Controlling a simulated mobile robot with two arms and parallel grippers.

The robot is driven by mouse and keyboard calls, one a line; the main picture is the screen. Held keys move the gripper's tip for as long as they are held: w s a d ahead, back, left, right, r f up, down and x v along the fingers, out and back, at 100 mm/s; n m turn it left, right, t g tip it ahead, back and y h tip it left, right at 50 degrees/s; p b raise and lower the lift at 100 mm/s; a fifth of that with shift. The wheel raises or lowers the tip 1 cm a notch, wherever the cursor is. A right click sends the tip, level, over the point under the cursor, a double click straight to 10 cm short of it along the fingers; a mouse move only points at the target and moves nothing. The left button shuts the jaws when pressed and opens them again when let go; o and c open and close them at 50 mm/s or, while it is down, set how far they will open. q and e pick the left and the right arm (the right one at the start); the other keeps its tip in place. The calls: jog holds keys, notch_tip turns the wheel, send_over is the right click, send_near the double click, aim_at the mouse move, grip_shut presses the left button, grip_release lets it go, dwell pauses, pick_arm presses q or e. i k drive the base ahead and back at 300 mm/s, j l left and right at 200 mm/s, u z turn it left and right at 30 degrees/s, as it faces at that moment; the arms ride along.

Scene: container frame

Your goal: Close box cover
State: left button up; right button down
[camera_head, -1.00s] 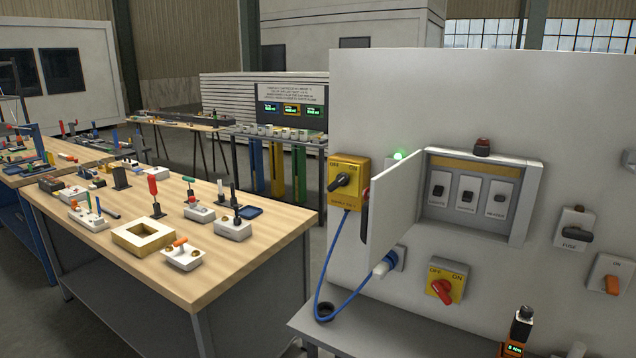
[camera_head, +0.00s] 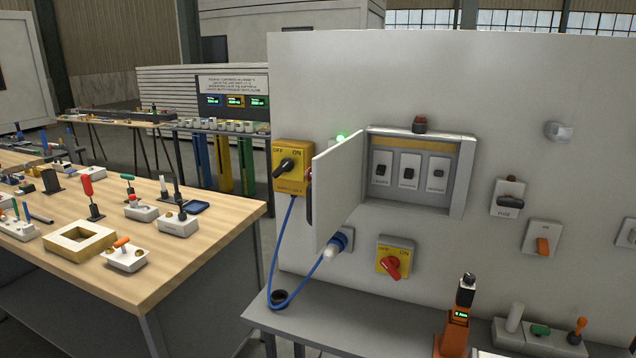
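The box (camera_head: 457,205) is set in the grey panel, and three dark switches (camera_head: 409,170) show inside it. Its white cover (camera_head: 338,187) is hinged at the box's left side and stands open, swung out toward me. A dark handle shows at the cover's free left edge (camera_head: 310,203). Neither of my grippers is in view.
A yellow rotary switch (camera_head: 291,166) sits just left of the cover. A blue cable (camera_head: 284,245) loops to a plug (camera_head: 337,243) below the cover. A yellow switch with red knob (camera_head: 394,258) is under the box. An orange tool (camera_head: 456,320) stands on the shelf (camera_head: 350,320).

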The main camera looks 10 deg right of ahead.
aim_at(333, 193)
jog(key=j+z, duration=0.15)
jog(key=z, duration=0.2)
jog(key=i+j+z, duration=0.1)
jog(key=z, duration=0.25)
jog(key=j+z, duration=0.45)
jog(key=j, duration=0.35)
jog(key=k+j+z, duration=0.2)
jog(key=j, duration=0.3)
jog(key=j+z, duration=0.15)
jog(key=j, duration=0.4)
jog(key=i+j, duration=0.1)
jog(key=i, duration=0.2)
jog(key=i+j, duration=0.1)
jog(key=i, duration=0.2)
